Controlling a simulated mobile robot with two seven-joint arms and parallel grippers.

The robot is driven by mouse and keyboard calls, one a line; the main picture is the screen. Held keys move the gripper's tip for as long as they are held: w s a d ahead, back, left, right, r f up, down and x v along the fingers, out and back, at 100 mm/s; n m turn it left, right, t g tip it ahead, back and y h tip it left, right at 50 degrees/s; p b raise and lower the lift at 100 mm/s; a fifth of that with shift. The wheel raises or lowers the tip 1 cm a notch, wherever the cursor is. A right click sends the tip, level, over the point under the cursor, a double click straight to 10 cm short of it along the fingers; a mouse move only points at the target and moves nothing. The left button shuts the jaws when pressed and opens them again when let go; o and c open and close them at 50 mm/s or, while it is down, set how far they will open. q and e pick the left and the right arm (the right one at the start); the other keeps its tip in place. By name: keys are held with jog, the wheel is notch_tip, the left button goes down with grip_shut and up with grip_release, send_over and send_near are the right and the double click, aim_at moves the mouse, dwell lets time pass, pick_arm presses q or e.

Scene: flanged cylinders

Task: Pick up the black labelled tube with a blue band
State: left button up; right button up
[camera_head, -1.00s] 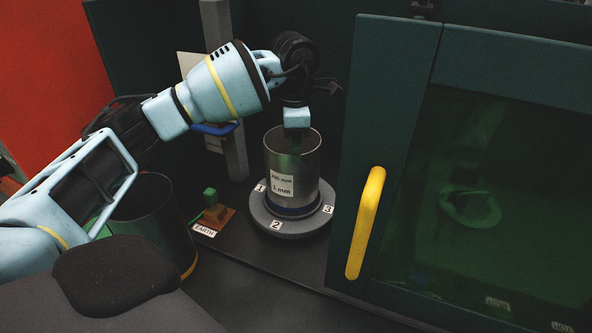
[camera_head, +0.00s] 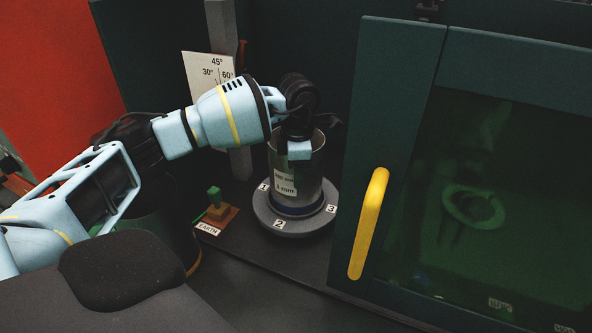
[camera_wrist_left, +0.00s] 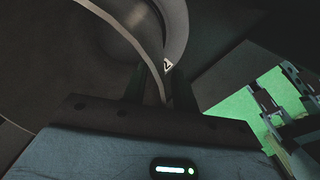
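The tube with a blue band (camera_head: 310,175) is a dark, metallic, open-topped cylinder with a white label and a blue band near its foot. It stands upright on a round grey turntable (camera_head: 270,220) marked 1, 2 and 3. My left gripper (camera_head: 298,168) points down at the tube's rim. In the left wrist view the fingers of my left gripper (camera_wrist_left: 160,92) stand apart, with the rim of the tube (camera_wrist_left: 122,24) running between them. The fingertips are hard to see in the dark. My right gripper is not in view.
A dark cylinder with a yellow band (camera_head: 192,262) stands at left, partly behind my arm. A small green-topped brown block (camera_head: 215,207) sits by an EARTH label (camera_head: 207,228). A cabinet with a yellow handle (camera_head: 368,223) stands close at right. An angle card (camera_head: 208,75) is behind.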

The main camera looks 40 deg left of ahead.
pick_arm(q)
grip_shut()
jog(key=shift+r, duration=0.15)
dwell(1.2)
